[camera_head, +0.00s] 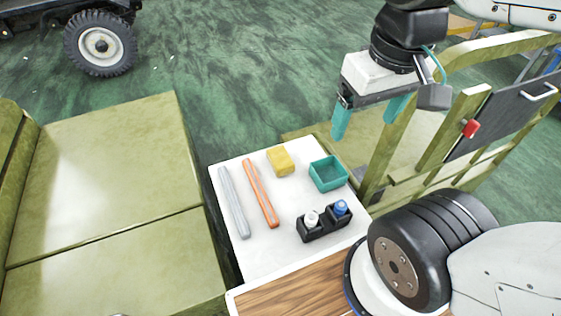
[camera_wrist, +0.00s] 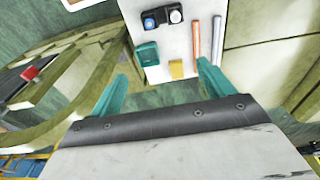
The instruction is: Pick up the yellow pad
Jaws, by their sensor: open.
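The yellow pad (camera_head: 280,161) is a small block lying near the far edge of the white table top (camera_head: 284,240). It also shows in the wrist view (camera_wrist: 176,69), ahead of the gap between my fingers. My gripper (camera_head: 370,118) has teal fingers spread apart with nothing between them. It hangs above and to the right of the pad in the head view, apart from it. Both fingers also show in the wrist view (camera_wrist: 160,85).
A teal open box (camera_head: 328,174) stands right of the pad. An orange bar (camera_head: 261,193) and a grey bar (camera_head: 234,202) lie to its left. A black holder (camera_head: 325,224) with two bottles stands nearer. Green frame rails (camera_head: 400,140) rise at right.

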